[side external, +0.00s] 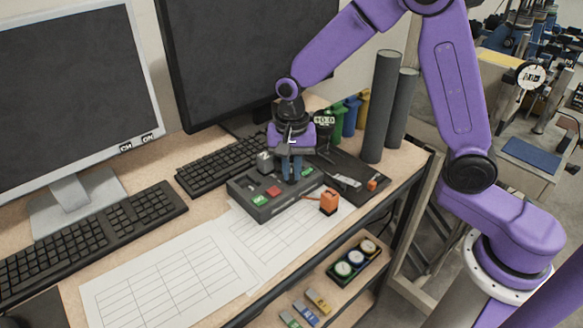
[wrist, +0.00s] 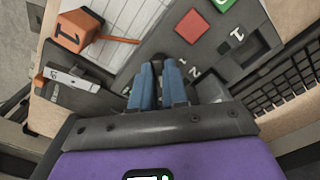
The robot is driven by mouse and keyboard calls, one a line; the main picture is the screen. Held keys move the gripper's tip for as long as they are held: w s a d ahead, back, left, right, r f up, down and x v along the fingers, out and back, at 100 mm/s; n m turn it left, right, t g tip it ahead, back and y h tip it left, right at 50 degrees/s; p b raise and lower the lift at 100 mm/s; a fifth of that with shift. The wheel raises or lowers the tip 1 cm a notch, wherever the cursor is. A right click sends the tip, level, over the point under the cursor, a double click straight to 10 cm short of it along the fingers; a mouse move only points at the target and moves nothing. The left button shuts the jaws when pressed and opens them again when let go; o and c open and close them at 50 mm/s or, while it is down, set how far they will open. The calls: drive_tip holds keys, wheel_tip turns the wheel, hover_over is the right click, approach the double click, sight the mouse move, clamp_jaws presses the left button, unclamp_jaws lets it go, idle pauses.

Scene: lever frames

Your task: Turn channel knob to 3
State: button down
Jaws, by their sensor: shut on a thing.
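A dark grey control box (side external: 279,207) stands on the desk under my gripper (side external: 291,178). It carries a red square (side external: 273,191) and green labels (side external: 260,200). In the wrist view the box (wrist: 207,52) shows the red square (wrist: 191,27), and white numerals lie around the knob. My gripper (wrist: 158,72) points down with its two blue fingers shut on the dark channel knob (wrist: 157,61). The fingers hide most of the knob, so I cannot tell which number it points to.
An orange block (side external: 329,203) stands at the box's right, and shows in the wrist view (wrist: 80,30). A flat dark panel (side external: 345,172) lies behind it. Keyboards (side external: 90,240), monitors and grey cylinders (side external: 381,110) surround the box. Paper sheets (side external: 165,275) cover the desk front.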

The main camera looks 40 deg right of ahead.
sight(292, 173)
drive_tip(key=shift+r+m, duration=0.1)
drive_tip(key=shift+m, duration=0.5)
drive_tip(key=c, duration=1.1)
unclamp_jaws()
drive_tip(key=shift+c, duration=0.2)
wheel_tip(292, 173, up, 17)
drive_tip(key=shift+r, duration=0.2)
drive_tip(key=s+d+f+n, duration=0.2)
drive_tip(key=s+f+n, duration=0.1)
drive_tip(key=s+n, duration=0.4)
drive_tip(key=s+d+f+n, duration=0.3)
drive_tip(key=s+n, duration=0.4)
drive_tip(key=s, duration=0.4)
drive_tip(key=s+d+f+n, duration=0.3)
drive_tip(key=s+f+n, duration=0.1)
drive_tip(key=s+n, duration=0.3)
drive_tip(key=shift+s+n, duration=0.4)
drive_tip(key=shift+s, duration=0.75)
